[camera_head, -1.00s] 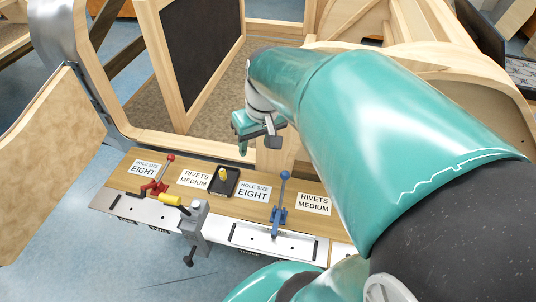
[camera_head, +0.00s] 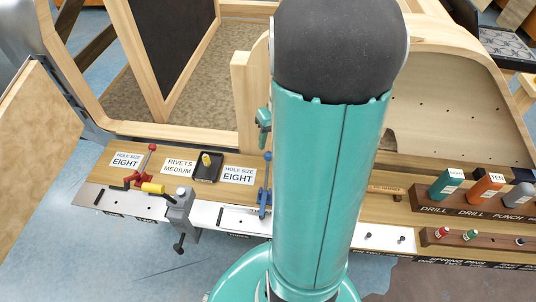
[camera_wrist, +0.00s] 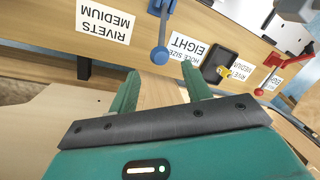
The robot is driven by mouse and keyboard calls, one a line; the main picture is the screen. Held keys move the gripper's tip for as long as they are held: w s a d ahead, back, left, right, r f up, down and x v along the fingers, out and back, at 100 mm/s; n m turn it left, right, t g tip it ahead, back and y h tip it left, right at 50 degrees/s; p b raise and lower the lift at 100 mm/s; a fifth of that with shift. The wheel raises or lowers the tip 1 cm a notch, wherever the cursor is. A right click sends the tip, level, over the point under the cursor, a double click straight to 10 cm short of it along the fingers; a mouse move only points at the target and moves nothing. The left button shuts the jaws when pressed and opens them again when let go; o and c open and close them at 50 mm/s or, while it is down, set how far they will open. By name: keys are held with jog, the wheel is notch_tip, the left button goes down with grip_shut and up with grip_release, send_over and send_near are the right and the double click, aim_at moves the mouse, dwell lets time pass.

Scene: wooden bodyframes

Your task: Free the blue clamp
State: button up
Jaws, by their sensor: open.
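The blue clamp (camera_head: 265,187) stands upright on the front edge of the wooden bench, just left of my arm in the head view. In the wrist view the blue clamp (camera_wrist: 161,40) is at the top centre, its round knob toward me and its base cut off by the top edge. My gripper (camera_wrist: 160,84) is open and empty, its two green fingers apart. The clamp's knob lies beyond the fingertips, between their lines, and is not touched. In the head view only a small part of my gripper shows beside my arm.
A black tray (camera_head: 207,168) holds a small yellow thing. Drill and punch holders (camera_head: 452,200) line the right. A wooden frame (camera_head: 245,95) rises behind the bench.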

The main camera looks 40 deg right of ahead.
aim_at(269, 152)
jog(key=f, duration=0.2)
jog(key=a+f, duration=0.1)
jog(key=f, duration=0.4)
jog(key=shift+w+a, duration=0.15)
jog(key=shift+w, duration=0.05)
grip_shut()
